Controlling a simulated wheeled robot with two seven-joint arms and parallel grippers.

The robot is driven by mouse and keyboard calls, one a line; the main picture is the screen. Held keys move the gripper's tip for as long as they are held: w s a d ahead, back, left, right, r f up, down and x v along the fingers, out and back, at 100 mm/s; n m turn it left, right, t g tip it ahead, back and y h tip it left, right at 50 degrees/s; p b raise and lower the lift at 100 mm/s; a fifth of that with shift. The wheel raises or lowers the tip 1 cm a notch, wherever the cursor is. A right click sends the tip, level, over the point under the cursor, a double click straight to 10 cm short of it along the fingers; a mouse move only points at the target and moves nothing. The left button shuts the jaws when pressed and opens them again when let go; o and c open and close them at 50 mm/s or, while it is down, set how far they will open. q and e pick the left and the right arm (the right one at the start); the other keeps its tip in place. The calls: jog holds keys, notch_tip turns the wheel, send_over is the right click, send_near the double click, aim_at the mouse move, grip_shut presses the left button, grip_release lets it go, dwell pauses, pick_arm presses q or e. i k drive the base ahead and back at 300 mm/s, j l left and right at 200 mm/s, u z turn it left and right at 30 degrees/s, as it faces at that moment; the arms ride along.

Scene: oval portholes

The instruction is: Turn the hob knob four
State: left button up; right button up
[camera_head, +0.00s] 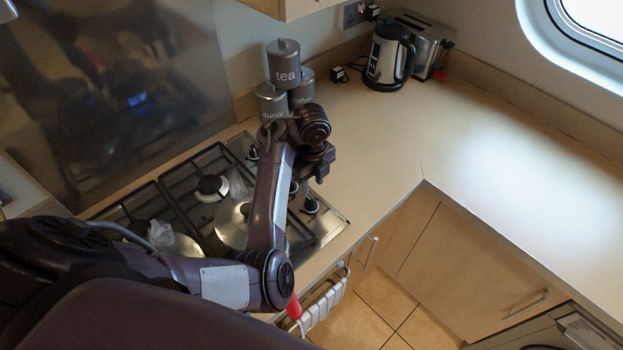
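The gas hob (333,228) is set in the counter at the left, with black grates. Dark hob knobs stand along its right side. One knob (311,205) is near the right corner, another (294,187) is just behind it, and a third (253,153) is at the back. I cannot tell which is number four; my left arm covers part of the row. My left gripper (323,168) is above the hob's right edge, behind the right-corner knob in the picture and seemingly apart from it. Its fingers are dark and small, so opening is unclear. My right gripper is out of view.
Grey canisters (284,65) marked tea, sugar and coffee stand behind my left gripper. A kettle (388,58) and toaster (424,45) stand at the back. The counter (490,150) to the right is clear. A white rack (325,303) hangs at the front below the hob.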

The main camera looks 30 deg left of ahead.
aim_at(254, 153)
jog(key=k+l, duration=0.1)
jog(key=l, duration=0.3)
jog(key=k+l, duration=0.1)
jog(key=l, duration=0.3)
jog(key=k+l, duration=0.1)
jog(key=l, duration=0.3)
